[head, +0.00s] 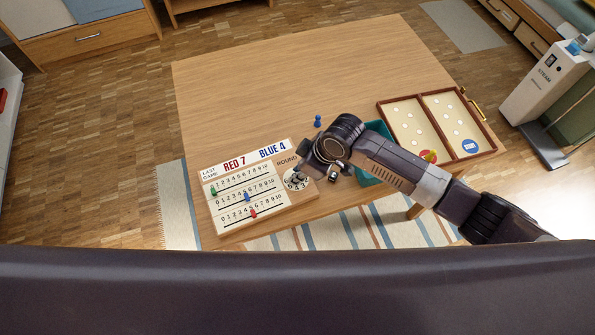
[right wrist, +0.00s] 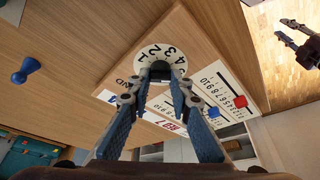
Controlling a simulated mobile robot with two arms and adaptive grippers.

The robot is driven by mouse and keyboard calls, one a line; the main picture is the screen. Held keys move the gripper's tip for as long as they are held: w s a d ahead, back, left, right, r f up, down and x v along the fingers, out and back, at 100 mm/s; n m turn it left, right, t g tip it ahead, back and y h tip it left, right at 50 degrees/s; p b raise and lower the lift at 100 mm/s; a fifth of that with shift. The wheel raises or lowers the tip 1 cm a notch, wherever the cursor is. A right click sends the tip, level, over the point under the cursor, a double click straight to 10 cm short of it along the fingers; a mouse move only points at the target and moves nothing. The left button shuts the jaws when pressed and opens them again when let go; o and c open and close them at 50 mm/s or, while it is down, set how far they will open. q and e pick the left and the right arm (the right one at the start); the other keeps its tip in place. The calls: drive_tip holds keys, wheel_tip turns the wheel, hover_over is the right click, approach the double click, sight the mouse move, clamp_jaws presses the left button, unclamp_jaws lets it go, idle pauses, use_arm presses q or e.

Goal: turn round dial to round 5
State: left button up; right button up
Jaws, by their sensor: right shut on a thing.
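The round dial (head: 296,182) is a white numbered disc at the right end of the scoreboard (head: 237,181), by the word ROUND. In the right wrist view the dial (right wrist: 166,50) shows the digits 1, 2, 3 and 4; other digits are hidden or unclear, and I cannot tell which one is set. My right gripper (right wrist: 160,72) is shut on the dial's knob at the disc's centre, its fingers on either side of it. In the head view, the right gripper (head: 301,176) partly covers the dial. My left gripper (right wrist: 287,31) shows at the right wrist view's edge, fingers apart and empty.
The scoreboard carries a green peg (head: 214,191), a blue peg (head: 247,197) and a red peg (head: 253,212). A blue pawn (head: 318,121) stands on the table (head: 270,75). A teal tray (head: 367,179) and a wooden game case (head: 440,97) lie to the right. The table's back is clear.

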drive_tip(key=shift+s+r+m+p, duration=0.1)
drive_tip(key=shift+r+m+p, duration=0.2)
drive_tip(key=shift+m+p, duration=0.6)
clamp_jaws()
drive_tip(key=shift+t+p, duration=0.3)
drive_tip(key=shift+p, duration=0.35)
drive_tip(key=shift+f+m+p, duration=0.2)
drive_tip(key=shift+m+p, duration=0.1)
drive_tip(key=o, duration=1)
unclamp_jaws()
drive_tip(key=shift+f, duration=0.1)
drive_tip(key=v, duration=1.2)
drive_tip(key=shift+a, duration=0.2)
